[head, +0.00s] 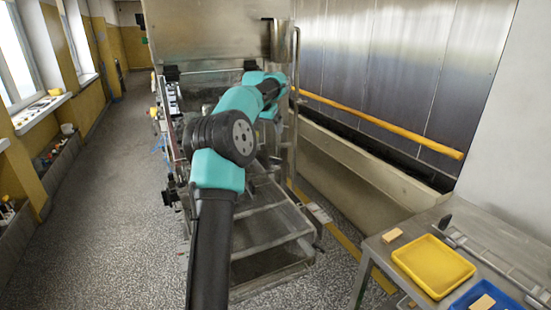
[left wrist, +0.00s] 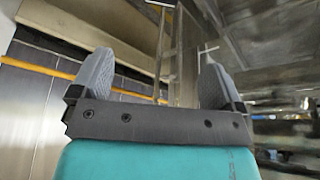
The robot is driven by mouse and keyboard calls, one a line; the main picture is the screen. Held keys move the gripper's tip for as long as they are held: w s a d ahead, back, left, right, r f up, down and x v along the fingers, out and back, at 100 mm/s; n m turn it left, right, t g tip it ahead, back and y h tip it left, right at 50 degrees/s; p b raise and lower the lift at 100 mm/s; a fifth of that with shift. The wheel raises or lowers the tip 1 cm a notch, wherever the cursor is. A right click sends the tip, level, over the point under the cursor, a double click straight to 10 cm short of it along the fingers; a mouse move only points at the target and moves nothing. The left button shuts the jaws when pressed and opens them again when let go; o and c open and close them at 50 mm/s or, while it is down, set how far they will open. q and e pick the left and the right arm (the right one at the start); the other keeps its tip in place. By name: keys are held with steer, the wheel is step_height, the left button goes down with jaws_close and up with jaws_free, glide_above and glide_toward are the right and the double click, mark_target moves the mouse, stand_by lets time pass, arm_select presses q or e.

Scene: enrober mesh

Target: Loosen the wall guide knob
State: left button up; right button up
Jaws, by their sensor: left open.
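I cannot make out the wall guide knob for certain in either view. My left arm reaches forward over the steel machine (head: 200,38), and its gripper (left wrist: 156,78) is near upright metal rods (head: 295,60) at the machine's right side. In the left wrist view the two grey fingers stand wide apart with nothing between them touching either one. Beyond them are an upright metal frame (left wrist: 178,60) and a thin T-shaped rod (left wrist: 206,48). The fingertips are hard to see in the head view. My right gripper is in neither view.
A yellow rail (head: 380,122) runs along the steel-panelled wall at the right; it also shows in the left wrist view (left wrist: 35,68). At the lower right a metal table (head: 385,255) holds a yellow tray (head: 433,265) and a blue tray (head: 487,297). The speckled floor at left is clear.

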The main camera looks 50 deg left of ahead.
mark_target(276, 162)
arm_select(q)
steer(key=shift+f, duration=0.15)
steer(key=x, duration=1.7)
steer(key=shift+f, duration=0.1)
steer(key=shift+c, duration=0.2)
steer(key=c, duration=0.9)
